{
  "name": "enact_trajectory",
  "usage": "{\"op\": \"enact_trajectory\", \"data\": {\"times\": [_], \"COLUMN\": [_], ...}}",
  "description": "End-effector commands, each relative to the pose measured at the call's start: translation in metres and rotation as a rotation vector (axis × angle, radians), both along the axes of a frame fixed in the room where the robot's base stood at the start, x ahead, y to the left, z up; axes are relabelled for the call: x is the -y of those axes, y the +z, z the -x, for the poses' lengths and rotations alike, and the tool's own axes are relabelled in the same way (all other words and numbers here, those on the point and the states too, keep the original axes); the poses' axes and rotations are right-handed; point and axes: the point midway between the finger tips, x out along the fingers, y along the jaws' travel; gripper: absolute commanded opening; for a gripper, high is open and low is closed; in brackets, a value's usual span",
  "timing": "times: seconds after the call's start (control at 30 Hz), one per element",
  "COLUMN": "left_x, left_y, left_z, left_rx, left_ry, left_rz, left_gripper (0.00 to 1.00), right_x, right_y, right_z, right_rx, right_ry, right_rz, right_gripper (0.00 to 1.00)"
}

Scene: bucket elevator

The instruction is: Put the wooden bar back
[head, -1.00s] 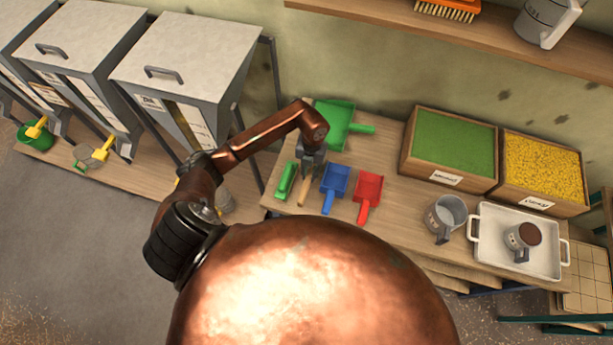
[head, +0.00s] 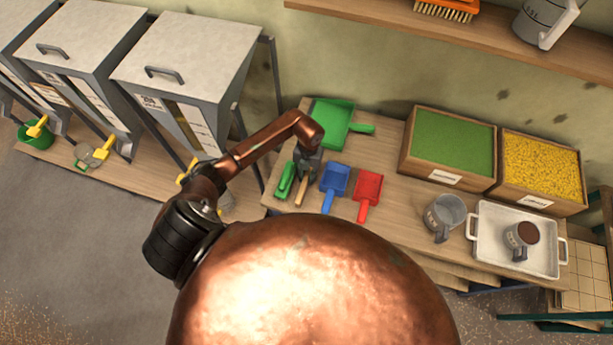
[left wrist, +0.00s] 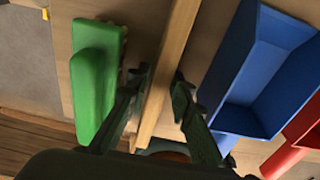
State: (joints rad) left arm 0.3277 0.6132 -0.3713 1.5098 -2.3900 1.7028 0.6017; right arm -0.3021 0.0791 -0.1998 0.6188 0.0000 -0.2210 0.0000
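The wooden bar (head: 302,190) lies on the wooden table between a green-handled brush (head: 286,180) and a blue scoop (head: 334,182). In the left wrist view the bar (left wrist: 170,65) runs lengthwise between the two fingers of my left gripper (left wrist: 160,88). The fingers are open, one on each side of the bar, with a gap showing at the left finger. In the head view my left gripper (head: 308,172) is over the bar's far end and hides it. My right gripper is not in view.
A red scoop (head: 368,190) and a green dustpan (head: 332,122) lie close by. Boxes of green (head: 452,148) and yellow (head: 542,165) material, a metal cup (head: 444,214) and a white tray (head: 486,250) stand to the right. Grey bins (head: 190,50) stand at the left.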

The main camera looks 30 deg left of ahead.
Motion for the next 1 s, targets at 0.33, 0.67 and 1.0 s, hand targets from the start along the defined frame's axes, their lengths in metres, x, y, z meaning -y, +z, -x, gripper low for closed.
{"op": "enact_trajectory", "data": {"times": [0.33, 0.67, 1.0], "left_x": [0.000, -0.002, -0.003], "left_y": [0.001, 0.033, 0.100], "left_z": [0.000, -0.006, -0.013], "left_rx": [0.000, 0.005, 0.004], "left_ry": [0.000, -0.002, -0.002], "left_rz": [0.000, -0.002, -0.002], "left_gripper": [0.32, 0.32, 0.32], "right_x": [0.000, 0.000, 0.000], "right_y": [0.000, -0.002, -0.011], "right_z": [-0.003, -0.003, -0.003], "right_rx": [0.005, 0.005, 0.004], "right_ry": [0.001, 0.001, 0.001], "right_rz": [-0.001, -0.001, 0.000], "right_gripper": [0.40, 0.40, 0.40]}}
